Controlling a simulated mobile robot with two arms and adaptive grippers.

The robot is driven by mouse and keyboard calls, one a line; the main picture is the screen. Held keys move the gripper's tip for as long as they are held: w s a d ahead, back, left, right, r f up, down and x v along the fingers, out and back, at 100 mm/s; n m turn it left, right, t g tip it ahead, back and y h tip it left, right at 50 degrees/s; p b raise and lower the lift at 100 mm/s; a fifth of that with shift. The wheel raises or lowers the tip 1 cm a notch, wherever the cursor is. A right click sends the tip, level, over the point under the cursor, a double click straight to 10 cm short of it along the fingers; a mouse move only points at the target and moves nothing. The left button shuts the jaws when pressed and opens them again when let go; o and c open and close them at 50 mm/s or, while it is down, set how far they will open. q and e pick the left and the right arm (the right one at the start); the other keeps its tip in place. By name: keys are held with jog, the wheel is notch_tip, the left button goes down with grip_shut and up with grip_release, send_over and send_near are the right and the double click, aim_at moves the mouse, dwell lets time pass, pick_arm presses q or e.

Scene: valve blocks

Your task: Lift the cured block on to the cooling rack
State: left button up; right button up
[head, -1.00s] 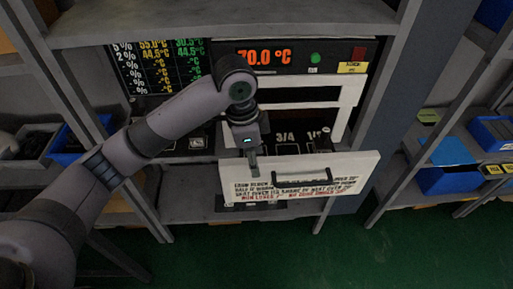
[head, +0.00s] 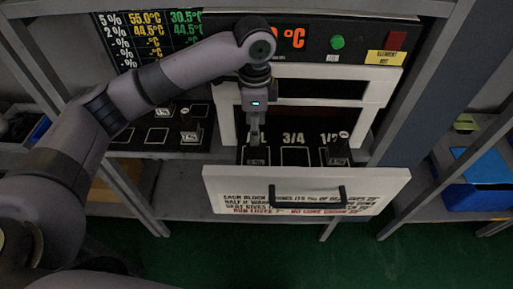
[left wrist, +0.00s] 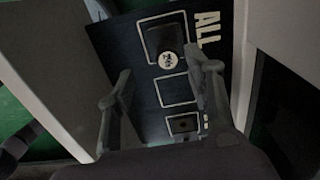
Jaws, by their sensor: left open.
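My left gripper (head: 254,141) points down over the left part of the open oven drawer (head: 305,187). In the left wrist view its fingers (left wrist: 164,78) are spread and empty. A dark block (left wrist: 168,40) with a round pale tag stands in the outlined slot beside the word ALL, past the fingertips. I cannot tell which surface is the cooling rack. My right gripper is not in view.
The white drawer front carries a black handle (head: 307,195). A dark board (head: 155,137) with outlined squares and a tagged block (head: 189,135) lies left of the oven. The oven's white frame (head: 390,88) stands close behind the gripper. A blue bin (head: 478,190) is at right.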

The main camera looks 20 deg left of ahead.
aim_at(256, 147)
pick_arm(q)
jog(key=shift+f, duration=0.95)
jog(key=shift+w+f, duration=0.25)
jog(key=shift+f, duration=0.1)
notch_tip(256, 147, down, 4)
jog(key=shift+w+r+p, duration=0.15)
jog(key=shift+r+p, duration=0.1)
jog(key=shift+p, duration=0.45)
jog(key=shift+a+f, duration=0.1)
jog(key=shift+f, duration=0.5)
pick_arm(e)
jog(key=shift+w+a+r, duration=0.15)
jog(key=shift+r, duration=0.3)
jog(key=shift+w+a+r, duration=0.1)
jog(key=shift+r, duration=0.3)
pick_arm(q)
jog(key=shift+c, duration=1.1)
grip_shut()
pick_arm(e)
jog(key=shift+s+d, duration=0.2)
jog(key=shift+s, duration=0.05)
